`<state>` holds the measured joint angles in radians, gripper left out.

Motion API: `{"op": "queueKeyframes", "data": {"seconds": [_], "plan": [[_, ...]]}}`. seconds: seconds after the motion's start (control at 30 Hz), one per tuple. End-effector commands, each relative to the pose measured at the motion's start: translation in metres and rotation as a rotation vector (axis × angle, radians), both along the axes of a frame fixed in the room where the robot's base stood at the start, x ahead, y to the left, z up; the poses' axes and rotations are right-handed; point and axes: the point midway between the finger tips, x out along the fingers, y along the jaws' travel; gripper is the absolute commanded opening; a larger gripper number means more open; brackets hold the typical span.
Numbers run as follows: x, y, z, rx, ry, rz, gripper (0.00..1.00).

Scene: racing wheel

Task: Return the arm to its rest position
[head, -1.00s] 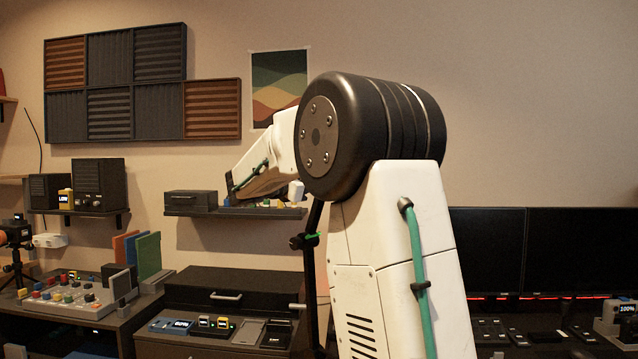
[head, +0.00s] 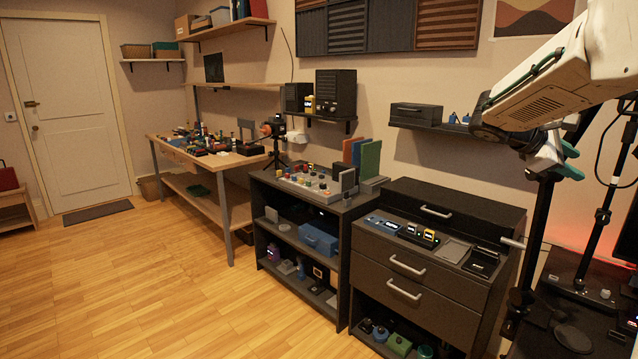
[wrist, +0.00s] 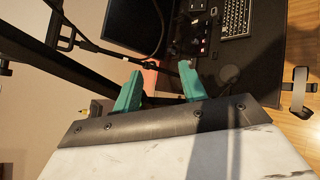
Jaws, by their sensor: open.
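My gripper (head: 567,160) is at the right of the head view, in front of a black stand, at the end of my white arm (head: 550,85). In the wrist view its two green fingers (wrist: 160,85) stand apart with nothing between them. The gripper is open and empty. A black upright post and part of a desk lie beyond the fingers. The rest of my arm runs out of the head view at the right edge.
A dark drawer cabinet (head: 372,247) with trays on top stands left of the arm. A wall shelf (head: 440,129) is close behind. A desk with a keyboard (wrist: 236,18) shows in the wrist view. The wooden floor (head: 180,290) at left is clear.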

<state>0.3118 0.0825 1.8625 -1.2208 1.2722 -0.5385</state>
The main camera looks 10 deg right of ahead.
Motion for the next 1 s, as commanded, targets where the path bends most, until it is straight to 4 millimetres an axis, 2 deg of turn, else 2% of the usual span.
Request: {"op": "queueKeyframes", "data": {"seconds": [0.03,0.1,0.17,0.3,0.4,0.53,0.6,0.7,0.8,1.0], "plan": [[-0.021,0.024,-0.016,0.087,-0.079,-0.046,0.42],[-0.050,0.059,-0.041,0.213,-0.187,-0.125,0.42],[-0.074,0.092,-0.060,0.321,-0.274,-0.198,0.42],[-0.132,0.174,-0.099,0.565,-0.443,-0.378,0.42],[-0.172,0.230,-0.121,0.727,-0.528,-0.498,0.42],[-0.216,0.289,-0.141,0.905,-0.591,-0.605,0.42],[-0.233,0.311,-0.148,0.978,-0.605,-0.626,0.42],[-0.250,0.328,-0.151,1.042,-0.616,-0.612,0.42],[-0.257,0.333,-0.148,1.059,-0.634,-0.576,0.42],[-0.258,0.335,-0.143,1.070,-0.643,-0.547,0.42]]}}
